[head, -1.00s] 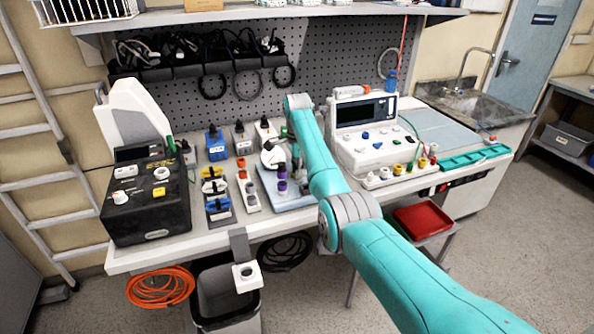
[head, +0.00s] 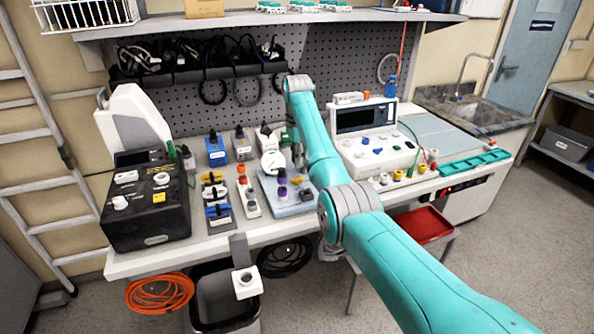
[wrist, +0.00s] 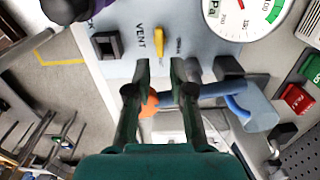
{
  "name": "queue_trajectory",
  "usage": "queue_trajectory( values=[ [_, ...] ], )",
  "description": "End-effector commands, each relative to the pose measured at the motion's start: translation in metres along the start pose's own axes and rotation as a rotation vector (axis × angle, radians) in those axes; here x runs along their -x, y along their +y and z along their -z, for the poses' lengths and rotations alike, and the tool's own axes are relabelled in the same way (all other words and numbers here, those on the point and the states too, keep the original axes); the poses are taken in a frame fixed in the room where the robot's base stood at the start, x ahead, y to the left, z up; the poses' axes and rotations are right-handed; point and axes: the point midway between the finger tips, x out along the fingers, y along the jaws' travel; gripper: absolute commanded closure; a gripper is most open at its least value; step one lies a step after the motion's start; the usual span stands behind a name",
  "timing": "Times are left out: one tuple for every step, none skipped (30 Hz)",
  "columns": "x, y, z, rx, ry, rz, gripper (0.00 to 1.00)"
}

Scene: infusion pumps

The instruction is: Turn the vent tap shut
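The vent tap (wrist: 159,43) shows in the wrist view as a small yellow lever beside the printed word VENT on the pale blue-grey panel (wrist: 120,65). The lever runs roughly up and down in that picture. My gripper (wrist: 160,68) is open, its two dark green fingers apart with nothing gripped. The lever shows just beyond the fingertips and between them; I cannot tell whether they touch.
In the wrist view, a black switch (wrist: 106,45) and a purple knob (wrist: 66,8) lie left of the tap. A white monitor unit (head: 375,150) stands right of my arm.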

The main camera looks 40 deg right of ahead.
Motion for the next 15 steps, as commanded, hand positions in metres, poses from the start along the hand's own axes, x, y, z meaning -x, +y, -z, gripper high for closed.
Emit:
queue_trajectory(
  values=[
    [0.011, 0.000, 0.000, 0.000, 0.000, 0.002, 0.78],
    [0.016, -0.001, 0.000, 0.000, 0.000, 0.002, 0.78],
    [0.022, -0.001, 0.000, 0.000, 0.000, 0.002, 0.78],
    [0.027, 0.000, 0.000, 0.000, 0.000, 0.001, 0.78],
    [0.031, 0.000, 0.000, 0.000, 0.000, 0.000, 0.78],
    [0.036, 0.000, 0.000, 0.000, 0.000, 0.001, 0.78],
    [0.039, 0.000, 0.000, 0.000, 0.000, 0.001, 0.78],
    [0.042, 0.000, 0.000, 0.000, 0.000, 0.001, 0.78],
    [0.044, 0.000, 0.000, 0.000, 0.000, 0.001, 0.78],
    [0.046, 0.000, 0.000, 0.000, 0.000, 0.000, 0.78],
    [0.047, 0.000, 0.000, 0.000, 0.000, -0.001, 0.78],
    [0.049, 0.000, 0.000, 0.000, 0.000, -0.001, 0.78],
    [0.049, 0.000, 0.000, 0.000, 0.000, -0.001, 0.78],
    [0.050, 0.000, 0.000, 0.000, 0.000, -0.001, 0.78],
    [0.050, 0.000, 0.000, 0.000, 0.000, -0.002, 0.78]
  ],
)
